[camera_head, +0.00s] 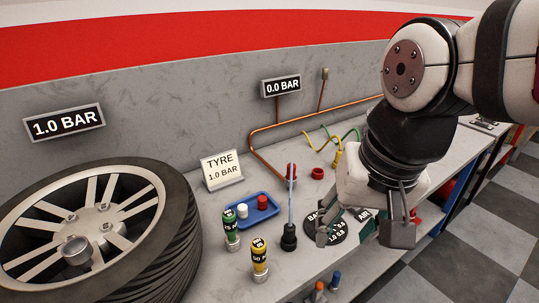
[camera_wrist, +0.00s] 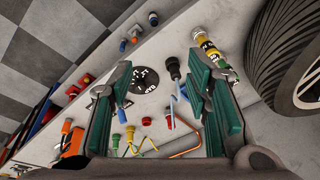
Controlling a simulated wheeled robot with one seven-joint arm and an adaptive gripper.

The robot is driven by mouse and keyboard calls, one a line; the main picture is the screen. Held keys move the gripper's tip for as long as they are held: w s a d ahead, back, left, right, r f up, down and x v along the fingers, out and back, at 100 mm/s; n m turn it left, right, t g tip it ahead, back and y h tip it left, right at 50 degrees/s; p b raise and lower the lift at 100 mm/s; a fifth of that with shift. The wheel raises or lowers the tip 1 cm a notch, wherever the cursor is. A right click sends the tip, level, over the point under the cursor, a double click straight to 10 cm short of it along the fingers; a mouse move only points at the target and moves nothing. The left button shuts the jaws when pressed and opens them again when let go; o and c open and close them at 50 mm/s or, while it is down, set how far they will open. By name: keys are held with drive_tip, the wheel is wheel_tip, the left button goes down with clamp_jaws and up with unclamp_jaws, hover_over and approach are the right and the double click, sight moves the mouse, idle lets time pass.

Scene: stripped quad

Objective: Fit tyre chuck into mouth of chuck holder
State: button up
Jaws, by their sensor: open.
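A black fitting (camera_head: 289,238) stands on the bench with a thin blue hose or rod (camera_head: 291,200) rising from it. It looks like the tyre chuck, but I cannot be sure. In the wrist view the black fitting (camera_wrist: 173,66) lies between my fingers' lines of sight, nearer the right finger. A short red ring-like cup (camera_head: 317,173) sits farther back; I cannot tell whether it is the chuck holder. My gripper (camera_head: 364,236) is open and empty above the bench, right of the black fitting, over a round black dial plate (camera_head: 338,232). Its green-padded fingers show in the wrist view (camera_wrist: 163,66).
A wheel with tyre (camera_head: 160,250) fills the left. Green (camera_head: 231,232) and yellow (camera_head: 259,258) labelled bottles stand near the front edge. A blue tray (camera_head: 245,217) holds caps. A copper pipe (camera_head: 252,140) runs behind, with yellow and green coiled hoses (camera_head: 335,145).

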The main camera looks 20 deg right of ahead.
drive_tip(key=s+n, duration=0.4)
drive_tip(key=shift+d+f, duration=0.1)
drive_tip(key=shift+d, duration=0.05)
drive_tip(key=shift+t, duration=0.7)
wheel_tip(320, 180, up, 5)
drive_tip(key=p, duration=0.4)
drive_tip(key=shift+s, duration=0.15)
